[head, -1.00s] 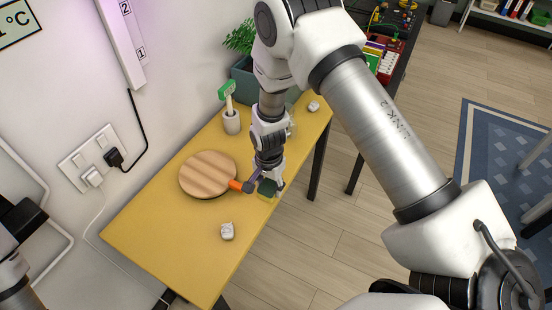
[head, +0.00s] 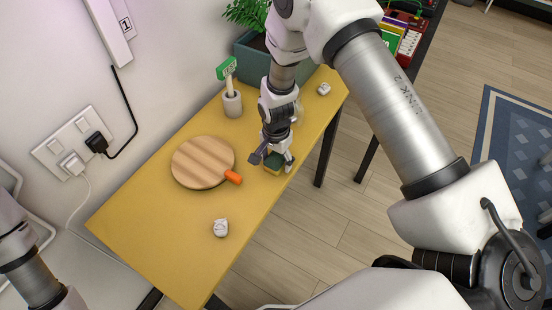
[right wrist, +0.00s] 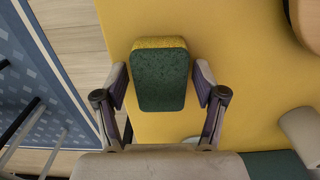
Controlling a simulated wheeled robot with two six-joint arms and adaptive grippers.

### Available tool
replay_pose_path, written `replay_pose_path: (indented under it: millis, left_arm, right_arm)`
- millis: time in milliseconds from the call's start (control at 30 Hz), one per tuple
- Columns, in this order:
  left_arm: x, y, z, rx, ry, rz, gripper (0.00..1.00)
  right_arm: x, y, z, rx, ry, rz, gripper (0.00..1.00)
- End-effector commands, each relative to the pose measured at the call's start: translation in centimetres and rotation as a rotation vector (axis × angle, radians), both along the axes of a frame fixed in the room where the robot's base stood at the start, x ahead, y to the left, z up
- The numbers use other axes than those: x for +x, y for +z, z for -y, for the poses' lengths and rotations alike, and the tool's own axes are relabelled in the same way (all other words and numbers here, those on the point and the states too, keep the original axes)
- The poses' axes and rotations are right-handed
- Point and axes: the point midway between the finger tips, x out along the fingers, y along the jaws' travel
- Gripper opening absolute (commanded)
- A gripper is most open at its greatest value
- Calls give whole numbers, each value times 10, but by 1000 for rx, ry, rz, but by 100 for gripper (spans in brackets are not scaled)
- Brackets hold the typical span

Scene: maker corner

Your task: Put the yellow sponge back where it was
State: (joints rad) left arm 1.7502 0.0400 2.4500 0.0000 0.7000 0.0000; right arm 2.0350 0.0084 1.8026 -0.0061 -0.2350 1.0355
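The yellow sponge (head: 273,168) with a dark green pad lies near the right edge of the yellow table, green side up. In the right wrist view the sponge (right wrist: 160,78) sits between my right gripper's fingers, with a visible gap on each side. My right gripper (head: 275,160) is open around it, pointing down, and in the head view it partly covers the sponge. My left arm shows at the left edge of the head view; its gripper is out of sight.
A round wooden board (head: 203,160) with an orange piece (head: 233,177) at its edge lies left of the sponge. The front is mostly clear.

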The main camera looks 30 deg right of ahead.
Motion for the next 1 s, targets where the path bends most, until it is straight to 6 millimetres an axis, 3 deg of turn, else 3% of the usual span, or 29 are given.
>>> replay_pose_path:
  millis: [367,467,800,1000]
  left_arm:
    - [0,-1,0,0,0,0,70]
    - [0,-6,0,0,0,0,70]
    - [0,-21,0,0,0,0,70]
    - [0,-22,0,0,0,0,70]
  right_arm:
    - [1,8,0,0,0,2,75]
    - [1,24,0,0,0,4,75]
    - [1,106,0,0,0,4,75]
    - [0,122,0,-1,0,-1,75]
